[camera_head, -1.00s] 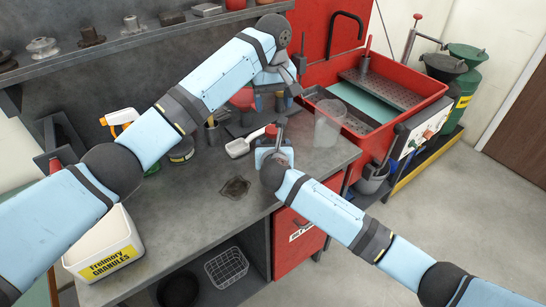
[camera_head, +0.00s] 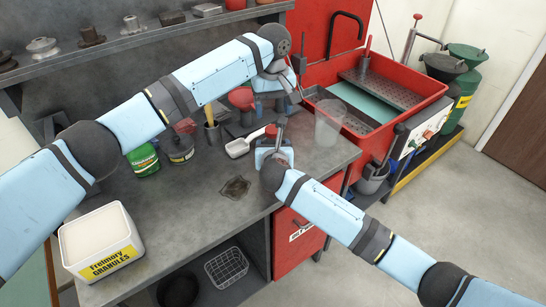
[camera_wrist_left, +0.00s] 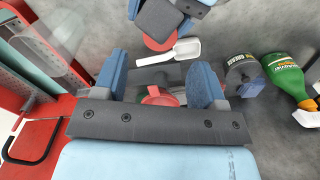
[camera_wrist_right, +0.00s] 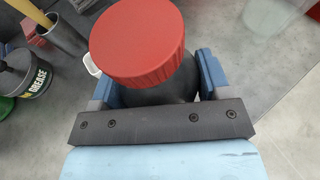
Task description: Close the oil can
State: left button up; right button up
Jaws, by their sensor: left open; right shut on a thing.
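The oil can is a dark body (camera_wrist_right: 160,92) with a broad red cap (camera_wrist_right: 140,38) on its top. The cap covers the neck, so I cannot tell how tightly it sits. My right gripper (camera_wrist_right: 158,85) is shut on the dark body, just above the bench's right part. In the head view the red cap (camera_head: 271,131) shows above my right gripper (camera_head: 273,154). My left gripper (camera_head: 268,100) is higher and farther back, apart from the can. In the left wrist view my left gripper (camera_wrist_left: 160,80) is open; the can's red cap (camera_wrist_left: 160,43) lies beyond its fingertips.
A clear beaker (camera_head: 328,128) is close on the right, before the red sink (camera_head: 415,90). A granules tub (camera_head: 100,242) sits front left.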

aim_at(273, 129)
pick_arm(q)
jog(key=shift+f, duration=3.1)
jog(key=c, duration=0.9)
jog(key=o, duration=1)
jog(key=shift+r, duration=0.1)
jog(key=shift+r, duration=2.2)
jog(key=shift+c, duration=0.4)
